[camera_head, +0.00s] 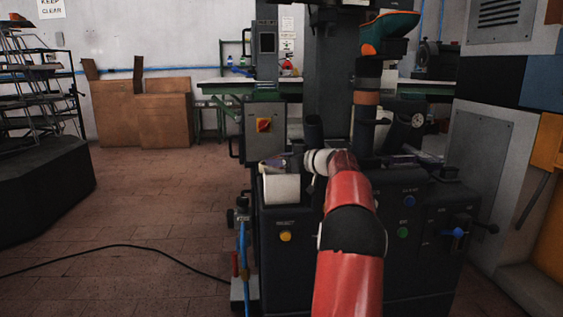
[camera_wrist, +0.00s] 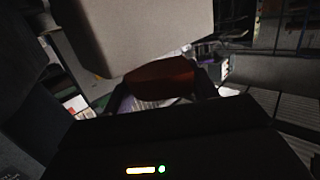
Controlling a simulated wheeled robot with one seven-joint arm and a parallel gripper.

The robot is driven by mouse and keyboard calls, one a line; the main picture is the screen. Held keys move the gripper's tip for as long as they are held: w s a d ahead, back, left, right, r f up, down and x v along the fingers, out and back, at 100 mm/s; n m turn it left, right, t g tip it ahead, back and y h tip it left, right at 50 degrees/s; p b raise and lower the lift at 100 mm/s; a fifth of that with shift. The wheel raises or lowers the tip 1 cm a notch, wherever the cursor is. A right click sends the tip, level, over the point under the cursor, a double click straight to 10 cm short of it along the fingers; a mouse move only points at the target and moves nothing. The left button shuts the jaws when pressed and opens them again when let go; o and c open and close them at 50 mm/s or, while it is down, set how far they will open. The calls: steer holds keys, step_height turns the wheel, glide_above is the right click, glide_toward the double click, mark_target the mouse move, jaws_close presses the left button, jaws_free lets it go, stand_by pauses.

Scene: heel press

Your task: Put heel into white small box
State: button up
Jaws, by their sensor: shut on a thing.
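The white small box (camera_head: 281,188) hangs on the front left of the dark press. It seems to be the large pale block (camera_wrist: 130,32) filling the upper part of the wrist view. My gripper (camera_wrist: 165,92) is shut on the heel (camera_wrist: 160,76), a dark reddish-brown piece held between the two fingers. The heel is apart from or just beside the box; the dim picture does not show whether they touch. In the head view, my gripper (camera_head: 275,164) is small and partly hidden around the box's top rim, and the heel cannot be made out.
The press (camera_head: 405,245) stands in front, with buttons and a lever. A green and orange shoe form (camera_head: 388,32) sits on its upper post. A grey control box (camera_head: 264,130) stands left of the post. A cable (camera_head: 120,247) lies on the otherwise open floor at left.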

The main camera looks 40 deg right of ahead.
steer(key=shift+f+b, duration=0.25)
steer(key=shift+b, duration=0.2)
steer(key=shift+f+b, duration=0.35)
steer(key=shift+b, duration=0.2)
steer(key=o, duration=1)
steer(key=shift+r+p, duration=0.55)
steer(key=shift+p, duration=0.2)
steer(key=v, duration=1.2)
steer(key=shift+b, duration=0.45)
